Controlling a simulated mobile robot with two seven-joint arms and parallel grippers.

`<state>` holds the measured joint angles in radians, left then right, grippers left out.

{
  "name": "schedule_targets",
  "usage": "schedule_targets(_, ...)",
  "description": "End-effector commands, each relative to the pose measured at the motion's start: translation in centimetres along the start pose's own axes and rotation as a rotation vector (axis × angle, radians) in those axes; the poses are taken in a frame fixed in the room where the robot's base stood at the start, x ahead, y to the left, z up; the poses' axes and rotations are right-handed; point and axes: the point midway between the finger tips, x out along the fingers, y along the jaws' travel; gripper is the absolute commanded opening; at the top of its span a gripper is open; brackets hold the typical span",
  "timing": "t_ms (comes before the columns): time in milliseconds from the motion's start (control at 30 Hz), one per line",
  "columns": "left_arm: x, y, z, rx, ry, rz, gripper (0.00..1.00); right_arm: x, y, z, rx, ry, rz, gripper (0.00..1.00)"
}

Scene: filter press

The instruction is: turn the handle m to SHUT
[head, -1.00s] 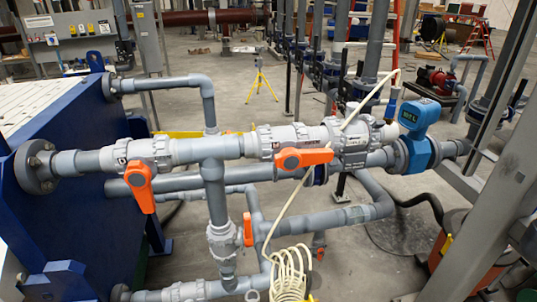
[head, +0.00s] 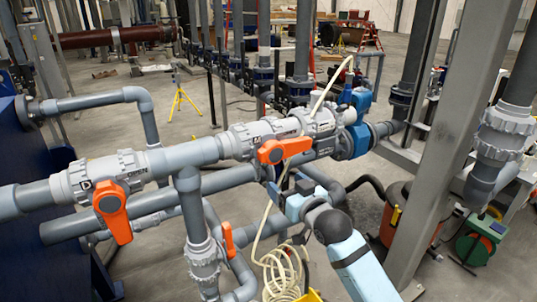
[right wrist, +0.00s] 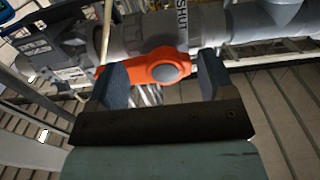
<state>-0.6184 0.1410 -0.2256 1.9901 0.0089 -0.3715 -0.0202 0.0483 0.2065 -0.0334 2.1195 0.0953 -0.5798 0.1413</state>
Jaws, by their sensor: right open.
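An orange valve handle (head: 285,150) sits on the grey pipe right of centre in the head view. In the right wrist view this orange handle (right wrist: 158,72) shows across the gap between my fingers, below a SHUT label (right wrist: 181,14). My right gripper (head: 294,190) is open just below and in front of the handle; contact cannot be told. My left gripper is not in view.
Another orange handle (head: 113,211) hangs down on the left valve, and a smaller one (head: 228,240) is on the lower pipe. A cream hose (head: 283,275) coils beside my right arm. A grey steel post (head: 440,150) stands right of it.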

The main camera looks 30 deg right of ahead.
Motion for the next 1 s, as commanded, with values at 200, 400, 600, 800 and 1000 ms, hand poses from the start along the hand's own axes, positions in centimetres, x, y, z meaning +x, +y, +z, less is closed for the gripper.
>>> schedule_targets(200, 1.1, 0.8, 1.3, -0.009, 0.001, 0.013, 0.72, 0.0, 1.6, -0.1, -0.282, 0.000, 0.000, 0.75)
schedule_targets(400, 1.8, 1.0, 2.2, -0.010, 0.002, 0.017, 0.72, 0.0, 3.2, -0.8, -0.584, -0.001, -0.001, 0.75)
schedule_targets(600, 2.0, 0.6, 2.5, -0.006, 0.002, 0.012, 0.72, 0.0, 4.5, -2.2, -0.897, 0.000, -0.001, 0.75)
schedule_targets(800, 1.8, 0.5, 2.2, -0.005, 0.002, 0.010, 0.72, 0.0, 5.2, -4.0, -1.211, -0.001, 0.000, 0.75)
schedule_targets(1000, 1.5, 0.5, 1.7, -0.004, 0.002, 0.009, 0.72, 0.0, 5.7, -5.3, -1.462, -0.002, 0.000, 0.75)
